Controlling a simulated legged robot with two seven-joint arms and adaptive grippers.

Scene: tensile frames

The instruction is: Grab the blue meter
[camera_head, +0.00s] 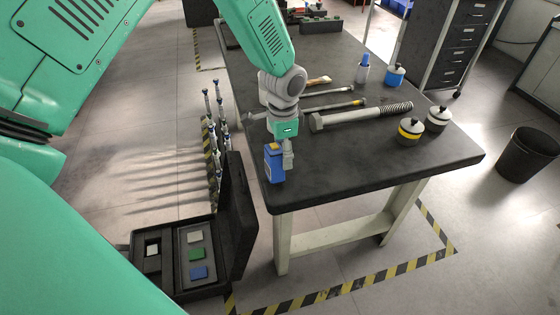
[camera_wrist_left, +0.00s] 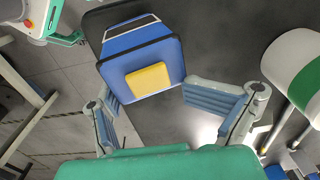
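The blue meter (camera_head: 273,164), a blue box with a yellow patch, stands at the near left corner of the dark table (camera_head: 340,180). In the left wrist view the meter (camera_wrist_left: 142,55) shows a blue face, dark edges and a yellow block. My left gripper (camera_head: 287,155) comes down beside the meter and partly overlaps it. In the left wrist view the left gripper (camera_wrist_left: 148,92) is open, one finger near each side of the meter's near end. I cannot tell whether either finger touches it. My right gripper is not in view.
A large bolt (camera_head: 360,116) and other tools lie behind the gripper. An open black case (camera_head: 190,262) is left of the table. The table's front right is clear.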

